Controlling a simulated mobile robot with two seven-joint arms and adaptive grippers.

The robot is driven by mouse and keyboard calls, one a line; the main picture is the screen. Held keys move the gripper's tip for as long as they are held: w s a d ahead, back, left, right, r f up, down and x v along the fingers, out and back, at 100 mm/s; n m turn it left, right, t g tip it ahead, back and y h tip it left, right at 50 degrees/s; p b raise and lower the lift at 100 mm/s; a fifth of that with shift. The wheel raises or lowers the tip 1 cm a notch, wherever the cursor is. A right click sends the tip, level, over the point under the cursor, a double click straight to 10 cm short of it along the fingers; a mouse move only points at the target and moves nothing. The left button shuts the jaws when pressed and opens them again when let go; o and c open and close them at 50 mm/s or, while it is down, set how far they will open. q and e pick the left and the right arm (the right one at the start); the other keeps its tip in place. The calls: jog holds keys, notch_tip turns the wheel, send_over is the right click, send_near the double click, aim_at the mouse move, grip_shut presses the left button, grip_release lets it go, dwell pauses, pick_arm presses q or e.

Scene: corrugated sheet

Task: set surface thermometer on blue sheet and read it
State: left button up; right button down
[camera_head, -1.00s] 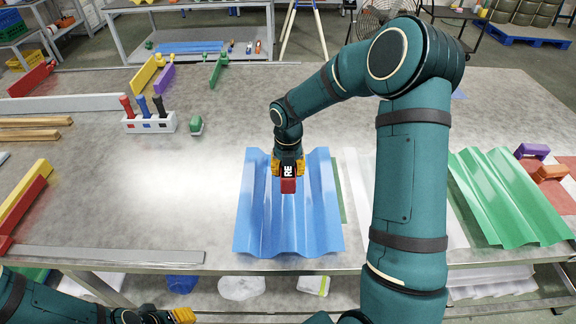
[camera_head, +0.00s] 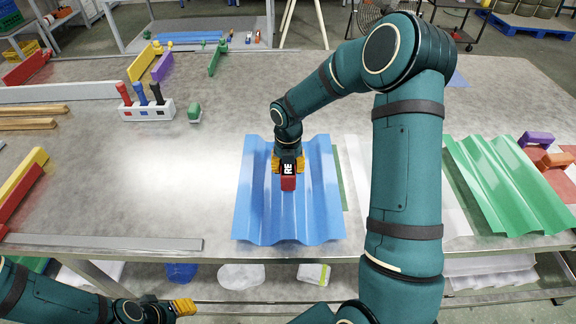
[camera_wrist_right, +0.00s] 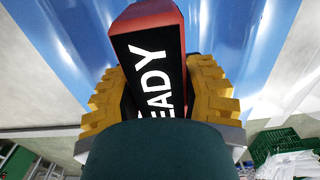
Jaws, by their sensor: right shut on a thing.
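The surface thermometer (camera_head: 289,184) is a red block with a black face. In the right wrist view the thermometer (camera_wrist_right: 151,62) shows white letters, "EADY" visible. My right gripper (camera_head: 287,163) has its yellow fingers shut on it, over the middle of the blue sheet (camera_head: 258,215). The corrugated blue sheet also fills the top of the wrist view (camera_wrist_right: 235,40). I cannot tell whether the thermometer's underside touches the sheet. My left gripper (camera_head: 185,306) is at the bottom left, in front of the table edge; its finger opening is unclear.
A green corrugated sheet (camera_head: 510,185) lies at right, past a whitish sheet (camera_head: 452,205). A grey strip (camera_head: 105,242) lies along the front edge.

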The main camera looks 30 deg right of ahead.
jog(key=shift+f, duration=0.2)
jog(key=shift+c, duration=2.2)
grip_release()
